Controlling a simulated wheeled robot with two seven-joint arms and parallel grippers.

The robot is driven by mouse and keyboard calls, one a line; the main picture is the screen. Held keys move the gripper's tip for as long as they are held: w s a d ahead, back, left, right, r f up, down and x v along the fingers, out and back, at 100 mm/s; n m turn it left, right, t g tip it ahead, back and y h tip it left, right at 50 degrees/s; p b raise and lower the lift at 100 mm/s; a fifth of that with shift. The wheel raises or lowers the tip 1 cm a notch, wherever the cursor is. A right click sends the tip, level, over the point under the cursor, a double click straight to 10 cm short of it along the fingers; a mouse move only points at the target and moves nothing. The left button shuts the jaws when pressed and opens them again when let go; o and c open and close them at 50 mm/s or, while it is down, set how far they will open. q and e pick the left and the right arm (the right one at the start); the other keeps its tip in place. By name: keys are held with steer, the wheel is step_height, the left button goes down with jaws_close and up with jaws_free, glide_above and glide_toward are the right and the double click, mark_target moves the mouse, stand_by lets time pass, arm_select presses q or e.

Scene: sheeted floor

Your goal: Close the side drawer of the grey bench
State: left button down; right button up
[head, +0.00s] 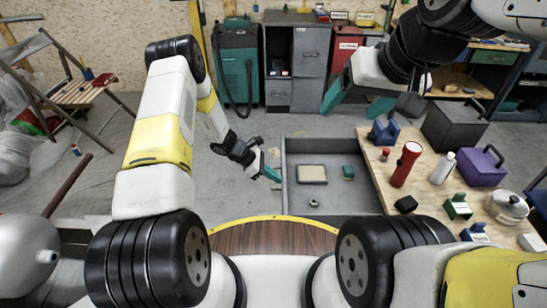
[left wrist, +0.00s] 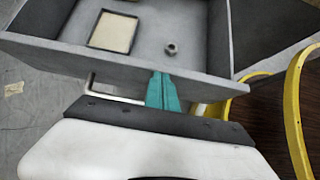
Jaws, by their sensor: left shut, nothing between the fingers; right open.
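The side drawer (head: 283,165) stands open, sticking out to the left from under the grey bench's wooden top (head: 378,185). In the left wrist view the drawer front (left wrist: 75,55) shows a pale bar handle (left wrist: 105,94). My left gripper (head: 271,174) is shut and empty at the outer face of the drawer front. Its teal fingertips (left wrist: 163,88) overlap the panel beside the handle; I cannot tell whether they touch. My right gripper (head: 358,102) is open and empty, raised beyond the far end of the bench top.
A framed beige tray (head: 312,174), a teal block (head: 348,172) and a nut (head: 314,203) lie in the drawer. A red flashlight (head: 405,164), bottle (head: 442,167) and purple case (head: 482,167) stand on the bench top.

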arm_select(q)
steer(key=d, duration=3.1)
